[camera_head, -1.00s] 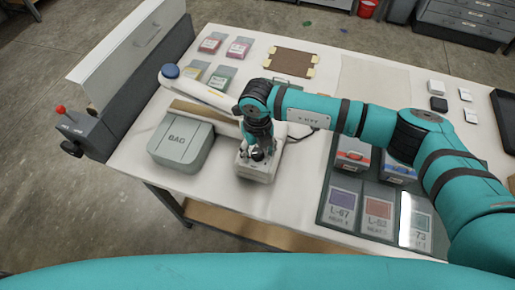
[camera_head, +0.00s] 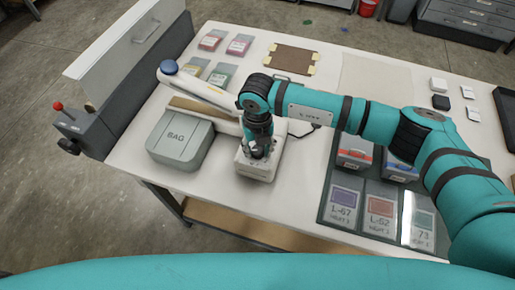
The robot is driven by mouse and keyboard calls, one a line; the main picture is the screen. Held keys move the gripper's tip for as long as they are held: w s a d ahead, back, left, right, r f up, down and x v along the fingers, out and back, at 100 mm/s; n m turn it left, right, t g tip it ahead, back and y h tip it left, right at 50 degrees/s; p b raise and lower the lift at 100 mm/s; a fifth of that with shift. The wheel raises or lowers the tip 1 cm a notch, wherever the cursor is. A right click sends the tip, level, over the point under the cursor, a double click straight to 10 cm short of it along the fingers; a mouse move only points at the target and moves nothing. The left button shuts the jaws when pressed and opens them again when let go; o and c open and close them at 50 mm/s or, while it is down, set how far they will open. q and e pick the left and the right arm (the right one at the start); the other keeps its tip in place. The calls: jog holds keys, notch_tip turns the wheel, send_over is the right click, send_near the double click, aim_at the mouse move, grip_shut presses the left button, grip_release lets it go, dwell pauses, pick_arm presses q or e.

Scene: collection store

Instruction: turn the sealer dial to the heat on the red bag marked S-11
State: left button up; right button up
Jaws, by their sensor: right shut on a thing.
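The white heat sealer (camera_head: 257,170) stands left of centre on the table, with a long arm that ends in a blue knob (camera_head: 169,68). My right gripper (camera_head: 258,152) points down onto the control box at the sealer's near end and is shut on the dial there. The gripper covers most of the dial, so its setting cannot be read. A red bag (camera_head: 211,41) lies at the back left beside a pink-red bag (camera_head: 239,46). Their markings are too small to read. My left gripper is out of view.
A yellow bag (camera_head: 194,69) and a green bag (camera_head: 221,75) lie nearer. A grey-green BAG box (camera_head: 180,141) stands left of the control box. A dark rack (camera_head: 325,205) on the right holds cards marked with heats. A brown mat (camera_head: 291,59) lies at the back.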

aim_at(258, 150)
jog(key=m+b, duration=0.4)
jog(key=m, duration=0.1)
jog(key=shift+f+m, duration=0.15)
jog(key=shift+m, duration=0.15)
jog(key=shift+r+m+b, duration=0.2)
jog(key=shift+m+b, duration=0.95)
jog(key=shift+m, duration=1.05)
jog(key=o, duration=1.2)
jog(key=shift+c, duration=0.2)
jog(key=shift+r, duration=0.25)
notch_tip(258, 150, up, 12)
jog(key=shift+f, duration=0.25)
